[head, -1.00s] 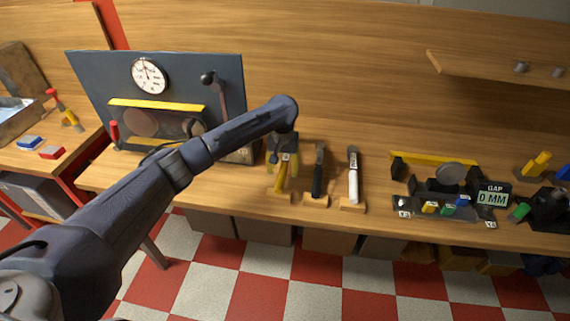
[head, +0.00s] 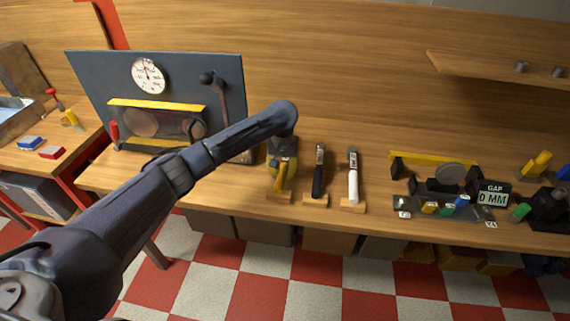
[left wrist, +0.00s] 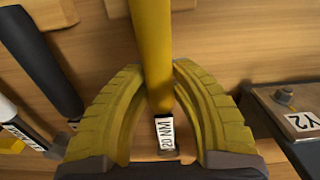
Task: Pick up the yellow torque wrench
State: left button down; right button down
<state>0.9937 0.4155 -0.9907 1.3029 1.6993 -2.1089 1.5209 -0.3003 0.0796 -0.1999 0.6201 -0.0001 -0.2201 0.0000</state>
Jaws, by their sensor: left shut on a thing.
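The yellow torque wrench (head: 280,184) lies at the bench's front, its handle end over a small wooden block. In the left wrist view its yellow shaft (left wrist: 151,40) runs between the fingers, with a "20 NM" label (left wrist: 164,133) at its near end. My left gripper (head: 284,163) is shut on the wrench, with its yellow ribbed fingers on both sides of the shaft. The gripper hides the wrench's far end in the head view. My right gripper is not in view.
A black-handled wrench (head: 318,178) and a white-handled wrench (head: 353,180) lie close to the right on their own blocks. A dark panel with a dial (head: 149,75) stands behind on the left. A gap-gauge fixture (head: 446,190) sits further right.

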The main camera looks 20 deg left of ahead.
pick_arm(q)
jog(key=shift+r, duration=0.15)
notch_tip(320, 180, up, 20)
dwell(0.8)
jog(key=shift+d, duration=0.1)
dwell(0.5)
